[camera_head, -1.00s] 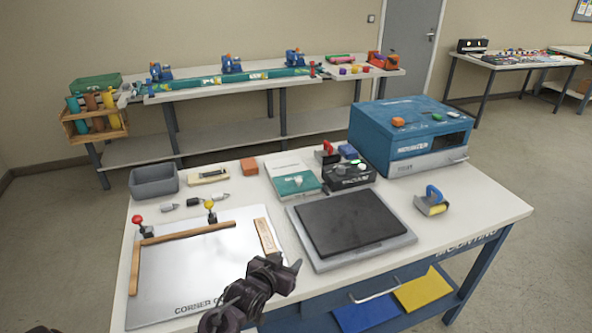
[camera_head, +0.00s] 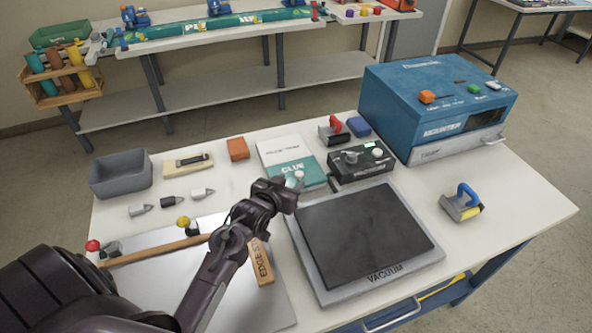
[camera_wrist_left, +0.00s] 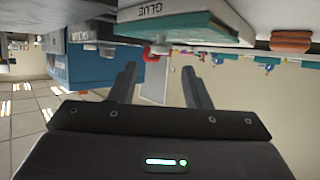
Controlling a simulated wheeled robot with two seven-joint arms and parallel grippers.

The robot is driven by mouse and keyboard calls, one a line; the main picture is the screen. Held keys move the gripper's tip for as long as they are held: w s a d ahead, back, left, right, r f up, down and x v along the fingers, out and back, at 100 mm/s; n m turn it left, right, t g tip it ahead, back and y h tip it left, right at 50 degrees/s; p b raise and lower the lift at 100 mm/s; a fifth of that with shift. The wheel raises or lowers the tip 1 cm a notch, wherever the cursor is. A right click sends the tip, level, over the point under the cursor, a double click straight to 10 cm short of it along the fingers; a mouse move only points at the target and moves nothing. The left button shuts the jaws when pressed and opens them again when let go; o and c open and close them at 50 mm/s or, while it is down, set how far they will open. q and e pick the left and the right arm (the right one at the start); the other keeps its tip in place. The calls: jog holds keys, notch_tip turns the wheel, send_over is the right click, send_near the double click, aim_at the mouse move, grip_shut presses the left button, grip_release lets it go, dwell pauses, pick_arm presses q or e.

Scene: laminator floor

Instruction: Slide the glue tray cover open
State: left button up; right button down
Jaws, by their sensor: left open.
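The glue tray (camera_head: 285,148) lies flat on the white bench, with a pale panel at the back and a teal panel (camera_head: 314,176) lettered GLUE at the front. A small pale knob sits on the teal panel, partly hidden by my left gripper (camera_head: 291,187). In the left wrist view, which is upside down, the glue tray (camera_wrist_left: 190,22) is at the top, with the knob (camera_wrist_left: 160,49) between and beyond the fingertips. My left gripper (camera_wrist_left: 160,88) is open and empty, apart from the knob as far as I can tell. My right gripper is out of view.
The black-topped vacuum plate (camera_head: 365,235) lies just right of my left gripper. A black control box (camera_head: 360,163) stands right of the glue tray, and a blue machine (camera_head: 440,105) behind it. A grey bin (camera_head: 120,175) is at left.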

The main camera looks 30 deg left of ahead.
aim_at(299, 174)
pick_arm(q)
jog(key=x, duration=0.4)
jog(key=shift+w+p, duration=0.35)
jog(key=shift+w, duration=0.05)
jog(key=shift+w+a+f, duration=0.1)
jog(key=shift+w+f, duration=0.1)
jog(key=shift+w, duration=0.05)
jog(key=shift+c, duration=0.6)
grip_shut()
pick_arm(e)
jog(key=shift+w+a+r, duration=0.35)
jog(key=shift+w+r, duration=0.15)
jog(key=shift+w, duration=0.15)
